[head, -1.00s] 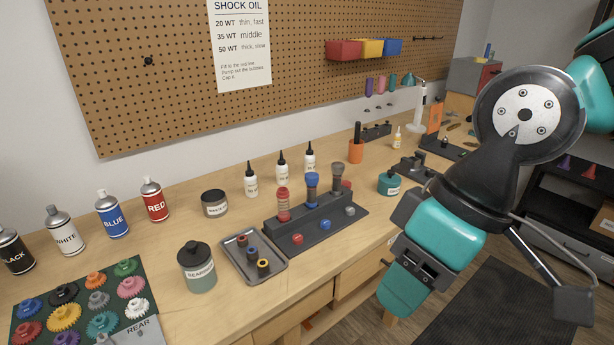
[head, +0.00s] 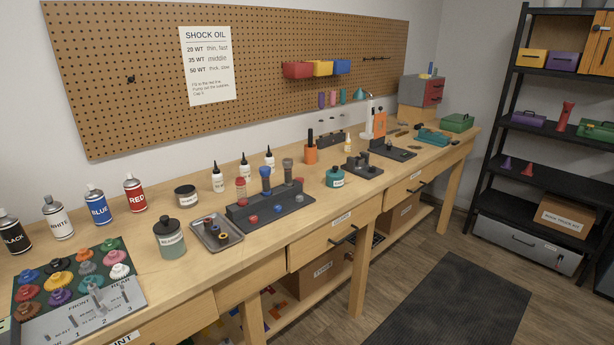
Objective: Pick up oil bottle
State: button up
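Several white oil bottles with black pointed caps stand upright on the workbench behind the shock stand: a left one (head: 217,178), a middle one (head: 245,168) and a right one (head: 270,159). Their labels are too small to read. A smaller pale bottle (head: 348,143) stands farther along the bench. My gripper and arm are not in view.
The dark shock stand (head: 290,205) holds several shocks in front of the bottles. The pegboard (head: 140,120) rises behind. Floor is clear around the dark mat (head: 455,305).

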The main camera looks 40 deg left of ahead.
aim_at(244, 168)
jog(key=z, duration=0.05)
jog(key=i, duration=1)
jog(key=u, duration=0.4)
jog(key=i, duration=0.95)
jog(key=u, duration=1.45)
jog(key=i, duration=0.75)
jog(key=u, duration=0.9)
jog(key=i, duration=0.55)
jog(key=u, duration=0.05)
